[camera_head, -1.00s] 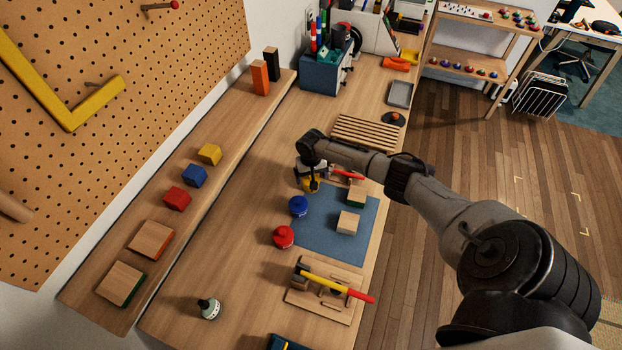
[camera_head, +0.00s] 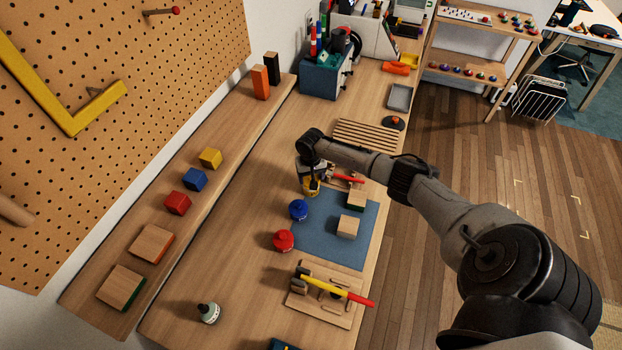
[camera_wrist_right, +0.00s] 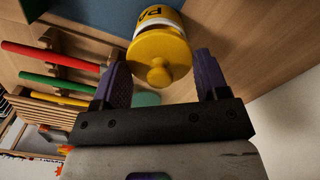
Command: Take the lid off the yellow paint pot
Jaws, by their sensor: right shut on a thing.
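The yellow paint pot (camera_head: 311,190) is at the far left corner of the blue mat (camera_head: 318,247) in the head view, partly hidden under my right wrist. The lid looks seated on the pot. My left gripper is not in view.
A blue pot (camera_head: 299,210) and a red pot (camera_head: 283,240) stand along the mat's left side. Wooden blocks (camera_head: 348,225) are on the mat. A rack with coloured rods (camera_wrist_right: 50,75) is close to the gripper. Bare bench lies left of the pots.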

